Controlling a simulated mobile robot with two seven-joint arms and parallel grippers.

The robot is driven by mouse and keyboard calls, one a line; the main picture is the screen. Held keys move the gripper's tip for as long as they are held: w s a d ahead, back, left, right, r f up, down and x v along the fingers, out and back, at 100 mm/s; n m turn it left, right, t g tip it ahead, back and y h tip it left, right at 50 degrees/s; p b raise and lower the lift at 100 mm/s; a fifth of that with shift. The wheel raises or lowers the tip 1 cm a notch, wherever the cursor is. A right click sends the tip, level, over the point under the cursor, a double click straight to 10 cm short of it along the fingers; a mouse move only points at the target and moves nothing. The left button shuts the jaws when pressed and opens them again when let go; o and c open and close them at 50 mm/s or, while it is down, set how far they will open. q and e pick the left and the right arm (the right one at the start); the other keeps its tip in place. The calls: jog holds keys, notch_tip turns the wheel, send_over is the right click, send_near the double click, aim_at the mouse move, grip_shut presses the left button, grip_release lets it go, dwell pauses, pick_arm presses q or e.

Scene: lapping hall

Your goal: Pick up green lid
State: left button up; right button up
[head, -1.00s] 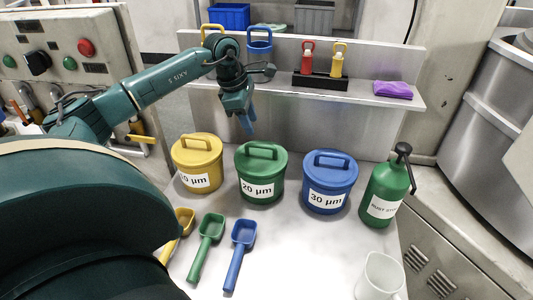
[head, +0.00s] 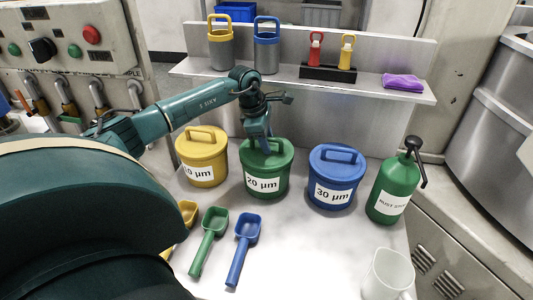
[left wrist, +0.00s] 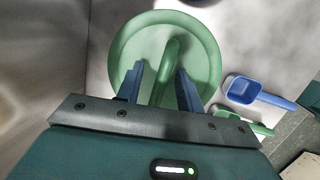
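The green lid (head: 267,153) sits on the green 20 µm tub (head: 263,182), the middle of three tubs on the bench. In the left wrist view the lid (left wrist: 143,40) is a round disc with a raised bar handle (left wrist: 172,62). My left gripper (head: 259,140) points down at the lid. In the left wrist view my left gripper (left wrist: 160,82) is open, with one blue finger on each side of the handle. I cannot tell whether either finger touches it. In the head view the gripper hides part of the handle. My right gripper is not in view.
A yellow tub (head: 203,160) stands left and a blue tub (head: 335,180) right, both lidded. Scoops, including a blue one (head: 241,250), lie in front. A shelf (head: 300,86) runs behind.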

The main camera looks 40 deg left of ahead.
pick_arm(q)
grip_shut()
jog(key=shift+r, duration=0.15)
dwell(0.4)
